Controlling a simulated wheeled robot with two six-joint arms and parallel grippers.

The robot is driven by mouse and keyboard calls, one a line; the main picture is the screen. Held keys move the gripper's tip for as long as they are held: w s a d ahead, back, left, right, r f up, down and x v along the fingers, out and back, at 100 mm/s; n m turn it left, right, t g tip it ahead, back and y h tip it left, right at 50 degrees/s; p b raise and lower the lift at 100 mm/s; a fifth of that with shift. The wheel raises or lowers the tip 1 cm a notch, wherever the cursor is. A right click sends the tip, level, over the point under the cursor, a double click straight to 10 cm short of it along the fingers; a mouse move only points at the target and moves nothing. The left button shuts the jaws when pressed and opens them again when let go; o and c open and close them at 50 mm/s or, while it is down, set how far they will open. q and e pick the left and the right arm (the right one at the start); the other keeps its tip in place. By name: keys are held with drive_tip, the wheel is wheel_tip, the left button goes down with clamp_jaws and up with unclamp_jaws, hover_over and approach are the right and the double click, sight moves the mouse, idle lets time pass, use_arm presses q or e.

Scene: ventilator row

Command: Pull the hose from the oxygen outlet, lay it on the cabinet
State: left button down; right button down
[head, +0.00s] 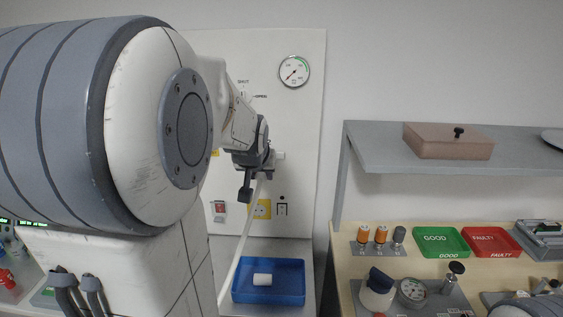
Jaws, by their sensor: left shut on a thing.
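My left gripper (258,171) is at the white wall panel (298,130), shut on the upper end of the white hose (243,240). The hose hangs from the gripper down and to the left, past the blue tray, and goes out of sight behind my arm. A small pale stub (279,156) shows just right of the gripper. The gripper and arm hide the oxygen outlet, so I cannot tell whether the hose end is still in it. The grey cabinet top (228,246) is below the panel. My right gripper is not in view.
A blue tray (268,296) with a white cylinder (262,279) takes up much of the cabinet top. The panel has a gauge (294,71) and a yellow socket (260,209). On the right, a bench holds a green tray (441,241) and red tray (490,241) under a grey shelf (372,151).

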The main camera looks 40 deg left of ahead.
use_arm(q)
drive_tip(key=shift+s+d, duration=0.5)
drive_tip(key=shift+s, duration=0.3)
